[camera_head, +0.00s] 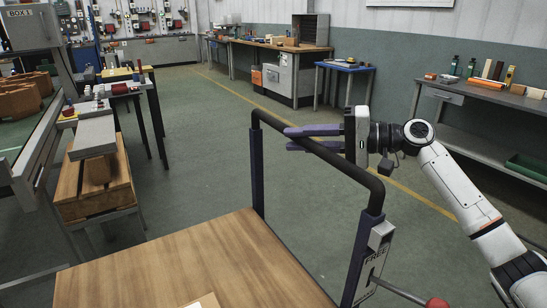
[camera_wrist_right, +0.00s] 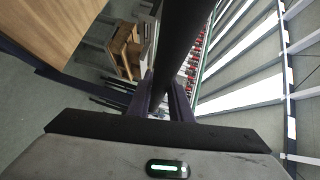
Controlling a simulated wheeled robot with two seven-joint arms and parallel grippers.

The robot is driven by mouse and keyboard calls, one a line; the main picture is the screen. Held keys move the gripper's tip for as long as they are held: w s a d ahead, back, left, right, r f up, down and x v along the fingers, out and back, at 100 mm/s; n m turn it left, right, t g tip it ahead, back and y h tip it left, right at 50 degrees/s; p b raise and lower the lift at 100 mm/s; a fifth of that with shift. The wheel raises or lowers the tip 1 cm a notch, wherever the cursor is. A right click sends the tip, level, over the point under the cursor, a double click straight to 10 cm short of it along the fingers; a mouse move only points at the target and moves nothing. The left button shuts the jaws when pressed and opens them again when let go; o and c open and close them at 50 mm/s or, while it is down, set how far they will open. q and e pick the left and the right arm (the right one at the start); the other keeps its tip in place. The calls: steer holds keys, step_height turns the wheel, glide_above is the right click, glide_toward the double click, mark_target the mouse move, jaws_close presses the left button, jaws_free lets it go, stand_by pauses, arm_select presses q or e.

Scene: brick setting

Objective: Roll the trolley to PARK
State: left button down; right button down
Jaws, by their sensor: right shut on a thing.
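The trolley has a wooden deck (camera_head: 190,268) in the front middle of the head view and a dark push handle (camera_head: 345,164) standing on two posts at its far right side. My right gripper (camera_head: 297,138) reaches in from the right and is shut on the handle's top bar. In the right wrist view the dark bar (camera_wrist_right: 184,35) runs down between the purple fingers. A plate on the near post (camera_head: 372,272) reads FREE, with a lever ending in a red knob (camera_head: 436,303) beside it. No PARK marking shows. My left gripper is not in view.
A wooden crate (camera_head: 92,190) on a stand and a small black-legged table (camera_head: 128,88) are at left. A wall bench (camera_head: 482,93) runs along the right. A workbench (camera_head: 275,44) and a blue table (camera_head: 345,68) stand at the back. The green floor (camera_head: 205,130) between is clear, with a yellow line.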

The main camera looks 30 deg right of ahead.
steer(key=d, duration=0.9)
steer(key=shift+s+d, duration=0.15)
steer(key=shift+s, duration=0.1)
steer(key=shift+r, duration=0.1)
steer(key=c, duration=1.6)
jaws_free()
steer(key=shift+d, duration=0.15)
steer(key=b+v, duration=0.1)
steer(key=v, duration=0.9)
steer(key=shift+s, duration=0.1)
